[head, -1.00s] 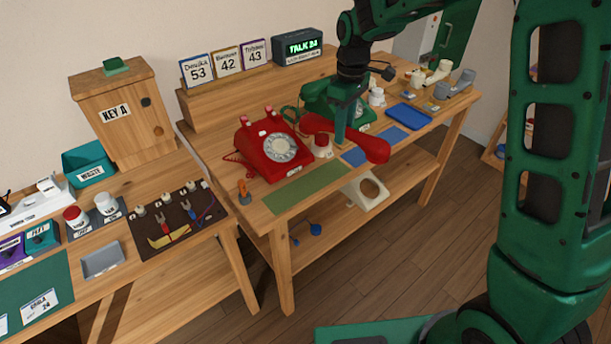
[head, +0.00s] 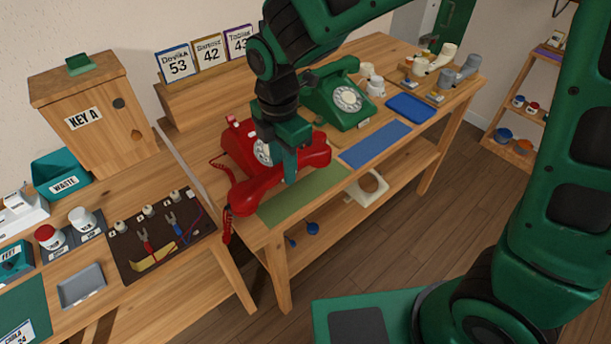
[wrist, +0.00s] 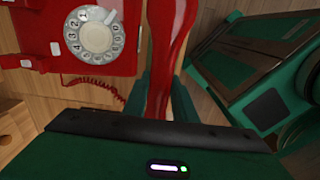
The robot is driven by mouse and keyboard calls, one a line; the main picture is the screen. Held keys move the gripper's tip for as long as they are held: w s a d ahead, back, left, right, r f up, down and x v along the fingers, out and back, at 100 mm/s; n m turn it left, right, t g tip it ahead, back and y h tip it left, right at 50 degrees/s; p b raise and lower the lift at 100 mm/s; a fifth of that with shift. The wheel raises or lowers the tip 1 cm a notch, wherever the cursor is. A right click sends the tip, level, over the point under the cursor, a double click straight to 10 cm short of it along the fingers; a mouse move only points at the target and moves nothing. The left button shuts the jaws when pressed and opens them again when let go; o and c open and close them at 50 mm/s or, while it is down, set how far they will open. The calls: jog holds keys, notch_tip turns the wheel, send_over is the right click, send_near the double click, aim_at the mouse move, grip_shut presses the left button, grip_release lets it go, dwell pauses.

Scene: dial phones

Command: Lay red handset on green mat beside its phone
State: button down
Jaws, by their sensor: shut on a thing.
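My gripper (head: 290,172) is shut on the red handset (head: 255,190), gripping it around its middle. The handset runs from lower left to upper right in the head view, in front of the red phone (head: 236,143) and along the back of the green mat (head: 318,190). It appears raised above the table; the exact gap cannot be told. My gripper partly hides the phone and its dial. In the wrist view the handset (wrist: 166,45) lies between my fingers, with the red phone (wrist: 35,25) to its left.
A green phone (head: 335,100) stands behind, to the right, with a blue mat (head: 375,143) in front of it. A red coiled cord (head: 227,226) hangs by the table's left edge. A dark tool board (head: 130,248) lies on the left table.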

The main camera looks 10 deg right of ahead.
aim_at(306, 153)
jog(key=w+d+f, duration=0.2)
jog(key=d, duration=0.1)
jog(key=w+d+f, duration=0.1)
jog(key=d, duration=0.1)
jog(key=shift+f, duration=2.3)
jog(key=c, duration=1.5)
grip_release()
jog(key=shift+f, duration=0.1)
jog(key=shift+o, duration=0.2)
notch_tip(306, 153, up, 12)
jog(key=shift+r, duration=0.15)
